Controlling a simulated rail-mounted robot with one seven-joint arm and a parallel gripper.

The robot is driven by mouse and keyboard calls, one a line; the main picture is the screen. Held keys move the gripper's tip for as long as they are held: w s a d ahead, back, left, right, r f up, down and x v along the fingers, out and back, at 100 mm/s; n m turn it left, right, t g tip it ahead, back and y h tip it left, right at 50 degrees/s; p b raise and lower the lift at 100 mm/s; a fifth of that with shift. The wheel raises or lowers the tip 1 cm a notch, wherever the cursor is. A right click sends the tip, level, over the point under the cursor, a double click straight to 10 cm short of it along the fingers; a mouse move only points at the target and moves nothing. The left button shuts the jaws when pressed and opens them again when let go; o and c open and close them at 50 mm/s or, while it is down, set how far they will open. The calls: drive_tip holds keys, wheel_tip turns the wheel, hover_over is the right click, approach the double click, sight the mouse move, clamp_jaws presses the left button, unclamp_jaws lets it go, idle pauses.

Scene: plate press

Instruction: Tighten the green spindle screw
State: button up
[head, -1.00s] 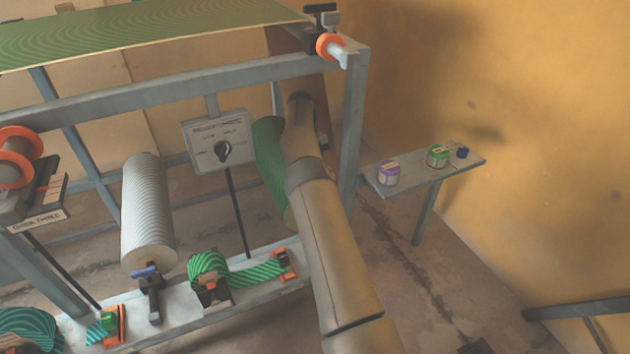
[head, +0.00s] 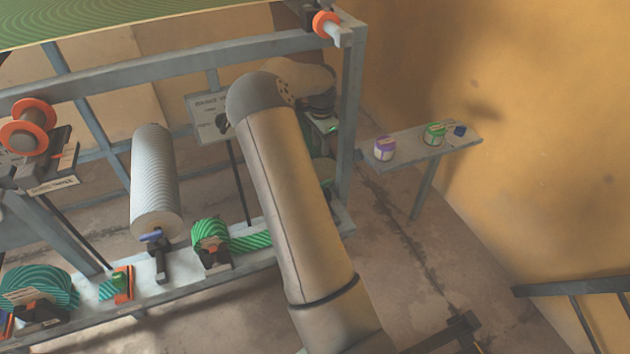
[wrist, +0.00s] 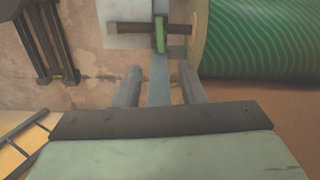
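The green spindle screw (wrist: 159,35) shows in the wrist view as a narrow green handle at a dark spindle, on top of a grey post, beside the end of a large green patterned roll (wrist: 262,38). My gripper (wrist: 160,75) has its two fingers apart, with nothing held between them. The grey post shows in the gap, and the green handle lies beyond the fingertips, apparently untouched. My gripper's fingers cannot be made out there.
A grey ribbed roll (head: 155,180) stands left of my arm, and a smaller green roll (head: 210,238) sits on the lower beam. A frame post (head: 352,120) rises close to my wrist. A side shelf (head: 415,150) holds purple and green tins.

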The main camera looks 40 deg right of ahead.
wheel_tip(320, 180, down, 16)
drive_tip(key=b, duration=0.3)
drive_tip(key=shift+f, duration=0.1)
clamp_jaws()
